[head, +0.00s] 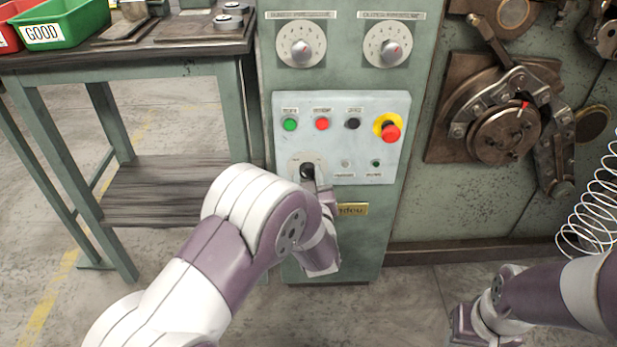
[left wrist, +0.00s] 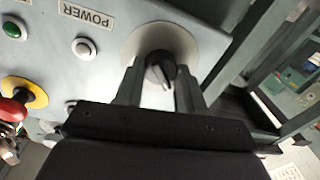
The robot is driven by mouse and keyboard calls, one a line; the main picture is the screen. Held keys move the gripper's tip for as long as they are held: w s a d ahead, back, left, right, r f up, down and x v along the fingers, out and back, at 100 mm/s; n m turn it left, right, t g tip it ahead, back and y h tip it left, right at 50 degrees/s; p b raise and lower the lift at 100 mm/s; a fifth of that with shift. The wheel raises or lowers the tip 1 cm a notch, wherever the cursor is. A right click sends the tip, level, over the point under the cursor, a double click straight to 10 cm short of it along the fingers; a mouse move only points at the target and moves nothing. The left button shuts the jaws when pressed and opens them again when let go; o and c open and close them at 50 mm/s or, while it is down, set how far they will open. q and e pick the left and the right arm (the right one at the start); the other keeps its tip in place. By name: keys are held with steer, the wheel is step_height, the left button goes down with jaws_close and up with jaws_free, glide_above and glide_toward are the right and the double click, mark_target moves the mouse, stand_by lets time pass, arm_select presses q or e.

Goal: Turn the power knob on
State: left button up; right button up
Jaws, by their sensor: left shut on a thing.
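The black power knob (head: 307,170) sits on a round pale plate at the lower left of the light grey control panel (head: 390,170). In the left wrist view the knob (left wrist: 161,70) stands between the two fingers of my left gripper (left wrist: 160,88), which is shut on it. In the head view my left gripper (head: 316,180) reaches the panel from below and partly covers the knob plate. A label reading POWER (left wrist: 86,16) shows in the left wrist view, beside a small white lamp (left wrist: 84,47). My right arm is at the lower right; its gripper's fingers are not clearly visible.
A green button (head: 290,124), red button (head: 322,123), black knob (head: 353,123) and red emergency stop (head: 390,131) sit above the power knob. Two dials are higher up. A workbench (head: 150,55) stands left, coiler machinery (head: 500,125) right, with a wire spring (head: 597,205) at the right edge.

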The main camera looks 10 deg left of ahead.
arm_select(q)
steer(key=shift+r+m+p, duration=0.15)
steer(key=shift+m+p, duration=1.25)
steer(key=m+p, duration=0.4)
steer(key=m, duration=0.1)
steer(key=m+p, duration=0.3)
steer(key=m, duration=0.3)
steer(key=shift+t+p, duration=0.3)
steer(key=shift+p, duration=0.1)
steer(key=shift+f+m+h+p, duration=0.2)
steer(key=shift+m+p, duration=0.35)
steer(key=shift+m, duration=0.65)
steer(key=shift+f+m+h+p, duration=0.1)
steer(key=shift+m+h+p, duration=0.3)
steer(key=shift+m, duration=0.8)
steer(key=o, duration=1)
steer(key=shift+o, duration=0.2)
